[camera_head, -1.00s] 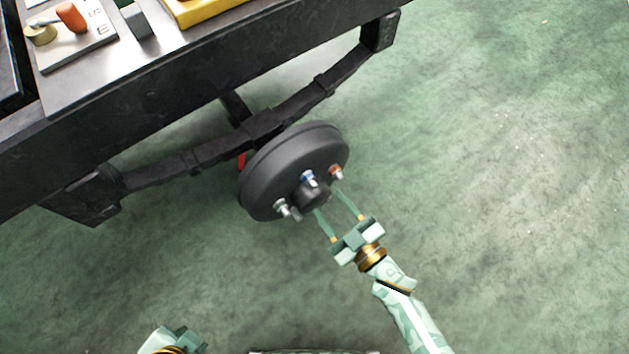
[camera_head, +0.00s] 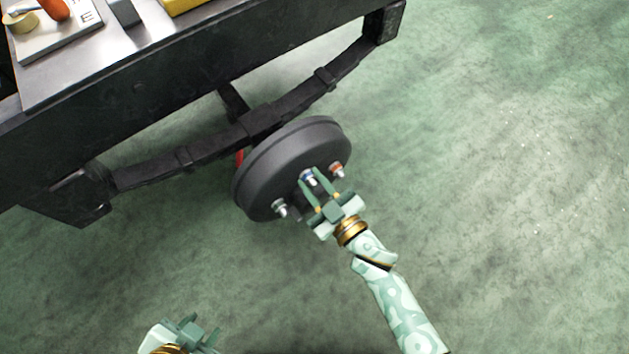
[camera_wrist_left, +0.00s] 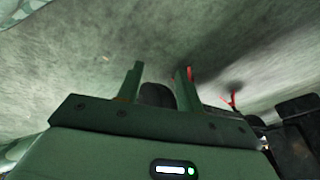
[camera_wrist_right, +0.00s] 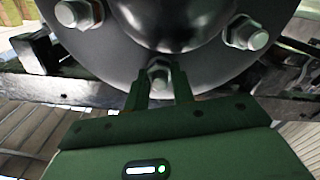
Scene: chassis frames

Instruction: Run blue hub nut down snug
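The dark round hub drum (camera_head: 268,172) carries studs with nuts on its face. The blue-marked hub nut (camera_head: 307,177) is at the upper middle, close to the centre cap. My right gripper (camera_head: 313,174) reaches the drum face with its narrowed fingers on either side of this nut. In the right wrist view the nut (camera_wrist_right: 158,76) sits between the fingertips, which appear closed on it; its blue colour is hard to see there. My left gripper (camera_head: 200,327) is at the bottom left, away from the hub, its fingers apart and empty.
An orange-marked nut (camera_head: 337,170) is to the right and a pale green-marked nut (camera_head: 280,208) to the lower left. A dark leaf spring (camera_head: 200,153) and chassis rail (camera_head: 120,110) run behind. A tray with parts (camera_head: 62,38) lies above. The green floor on the right is clear.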

